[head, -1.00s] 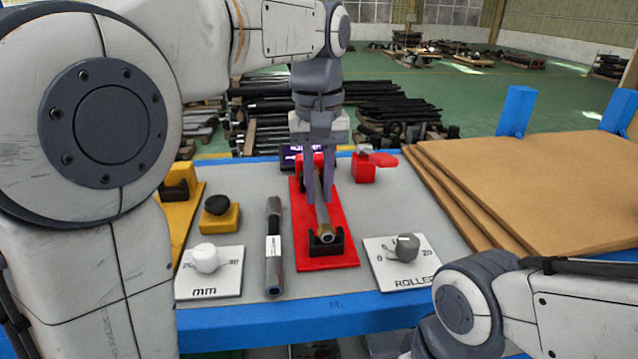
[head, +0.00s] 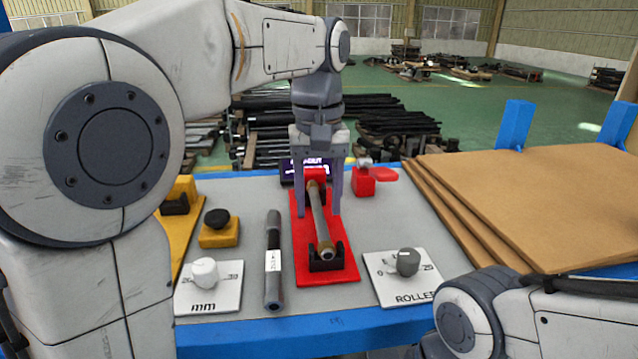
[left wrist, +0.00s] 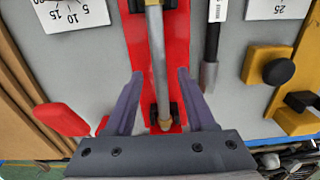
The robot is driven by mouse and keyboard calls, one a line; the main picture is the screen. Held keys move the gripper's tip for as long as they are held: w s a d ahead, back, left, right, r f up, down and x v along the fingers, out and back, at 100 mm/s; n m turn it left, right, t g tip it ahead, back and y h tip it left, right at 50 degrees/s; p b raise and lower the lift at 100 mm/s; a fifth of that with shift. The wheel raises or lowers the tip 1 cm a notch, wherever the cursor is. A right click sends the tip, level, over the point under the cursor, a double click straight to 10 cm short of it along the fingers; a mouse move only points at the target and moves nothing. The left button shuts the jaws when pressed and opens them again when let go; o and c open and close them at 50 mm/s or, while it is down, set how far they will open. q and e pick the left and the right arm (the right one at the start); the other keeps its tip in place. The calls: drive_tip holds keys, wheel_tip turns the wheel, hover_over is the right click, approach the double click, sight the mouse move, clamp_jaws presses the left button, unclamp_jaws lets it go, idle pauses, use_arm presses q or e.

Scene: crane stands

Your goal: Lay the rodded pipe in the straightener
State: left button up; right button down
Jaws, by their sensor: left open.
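The rodded pipe (head: 318,212), a grey tube with brassy ends, lies lengthwise along the red straightener (head: 338,267). Its near end rests in the black front cradle (head: 326,257); in the left wrist view the pipe (left wrist: 157,62) spans between two black cradles on the red base (left wrist: 136,42). My left gripper (head: 321,212) is open above the pipe, with one finger on each side and gaps between. It also shows in the left wrist view (left wrist: 158,75), with nothing between its fingers but the pipe below. My right gripper is not in view; part of my right arm shows at lower right.
A dark pipe with a white label (head: 273,285) lies left of the straightener. Dial plates marked mm (head: 208,299) and ROLLER (head: 385,290) flank it. A red lever block (head: 364,182) stands behind right. Brown boards (head: 530,200) are stacked at right.

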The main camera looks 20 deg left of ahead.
sight(319, 210)
use_arm(q)
wheel_tip(319, 210, up, 10)
idle(0.5)
